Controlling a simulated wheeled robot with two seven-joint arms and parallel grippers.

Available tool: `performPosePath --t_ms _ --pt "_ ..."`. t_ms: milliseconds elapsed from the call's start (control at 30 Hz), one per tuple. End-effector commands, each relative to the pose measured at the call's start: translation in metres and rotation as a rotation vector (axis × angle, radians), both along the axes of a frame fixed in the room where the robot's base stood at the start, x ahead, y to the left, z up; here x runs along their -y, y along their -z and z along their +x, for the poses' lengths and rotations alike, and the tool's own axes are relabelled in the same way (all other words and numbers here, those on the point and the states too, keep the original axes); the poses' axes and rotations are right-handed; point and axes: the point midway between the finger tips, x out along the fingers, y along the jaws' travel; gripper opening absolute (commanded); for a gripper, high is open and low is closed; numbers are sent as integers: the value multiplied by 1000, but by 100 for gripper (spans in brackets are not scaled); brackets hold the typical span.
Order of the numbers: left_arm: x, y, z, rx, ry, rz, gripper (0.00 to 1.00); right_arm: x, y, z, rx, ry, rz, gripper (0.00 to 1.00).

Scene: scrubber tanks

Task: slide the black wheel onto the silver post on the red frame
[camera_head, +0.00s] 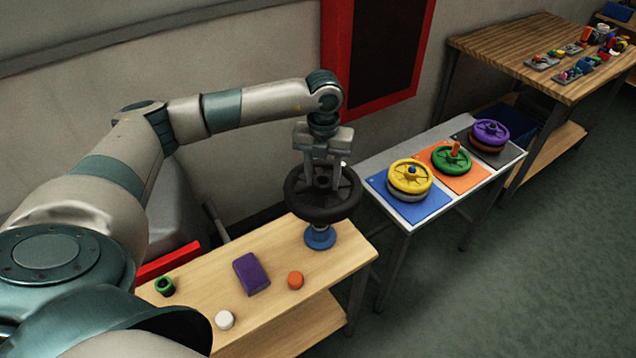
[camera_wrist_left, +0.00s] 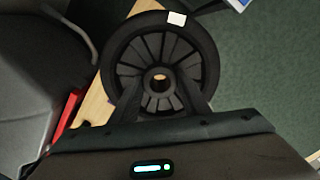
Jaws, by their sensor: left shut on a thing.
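The black wheel (camera_head: 318,208) is in the grip of my left gripper (camera_head: 325,178) in the head view. It is held roughly flat above the blue stand on the right end of the wooden bench. In the left wrist view, the fingers reach onto the spokes of the black wheel (camera_wrist_left: 204,58), and its open hub hole shows. A red bar (camera_head: 168,262) shows behind the bench at the lower left, partly hidden by my arm; I cannot tell whether it is the red frame. I cannot make out the silver post. My right gripper is not in view.
The wooden bench (camera_head: 215,283) holds a blue stand (camera_head: 319,238), a purple block (camera_head: 252,274), an orange disc (camera_head: 295,280), a white piece (camera_head: 224,320) and a green-and-black piece (camera_head: 165,287). Coloured wheels lie on a side table (camera_head: 400,213). A red-bordered panel (camera_head: 336,55) stands at the wall.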

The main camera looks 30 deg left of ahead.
Motion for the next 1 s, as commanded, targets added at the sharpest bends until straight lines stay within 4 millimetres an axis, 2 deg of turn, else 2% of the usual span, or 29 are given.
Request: performPosePath --t_ms 267,1000 --pt "27 -3 -9 9 419 -10 7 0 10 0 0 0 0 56" --pt "100 -11 -57 32 1885 -12 7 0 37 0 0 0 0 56"
